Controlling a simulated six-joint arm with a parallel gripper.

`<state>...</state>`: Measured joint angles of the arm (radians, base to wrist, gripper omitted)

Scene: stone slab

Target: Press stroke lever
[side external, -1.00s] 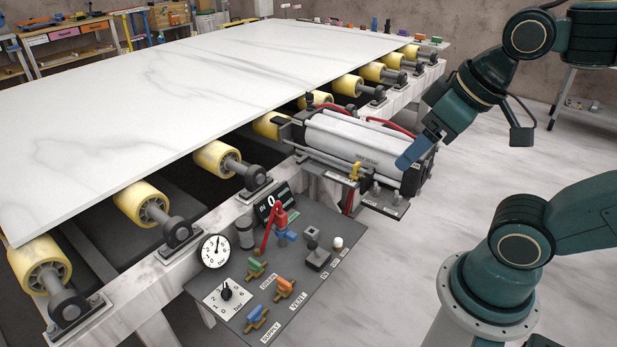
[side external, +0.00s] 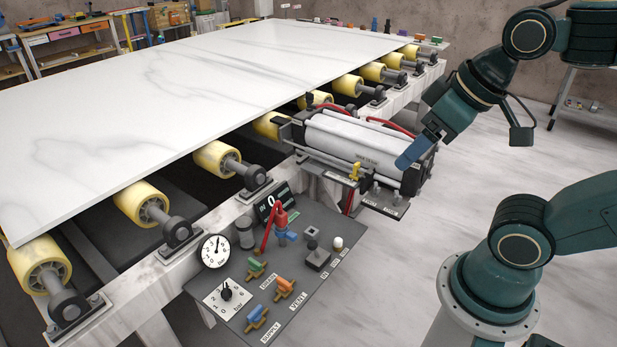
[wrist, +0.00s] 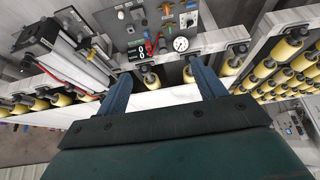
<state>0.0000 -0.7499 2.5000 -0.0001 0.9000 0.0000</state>
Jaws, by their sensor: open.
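The control panel (side external: 270,255) holds a black block lever (side external: 318,256) at its right side, a red-and-blue lever (side external: 282,228), and green, orange and blue valve handles. A small ledge (side external: 383,203) under the white cylinder (side external: 352,140) carries small grey upright pegs; its labels are too small to read, so I cannot tell which part is the stroke lever. My gripper (side external: 410,153) hangs by the right end of the cylinder, above the ledge. In the wrist view my gripper's blue fingers (wrist: 163,88) are wide apart with nothing between them.
A round gauge (side external: 215,250) and a digital display (side external: 272,206) stand at the panel's back edge. A large white slab (side external: 180,90) lies on yellow rollers (side external: 142,203) behind. The floor right of the panel is clear up to my base.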

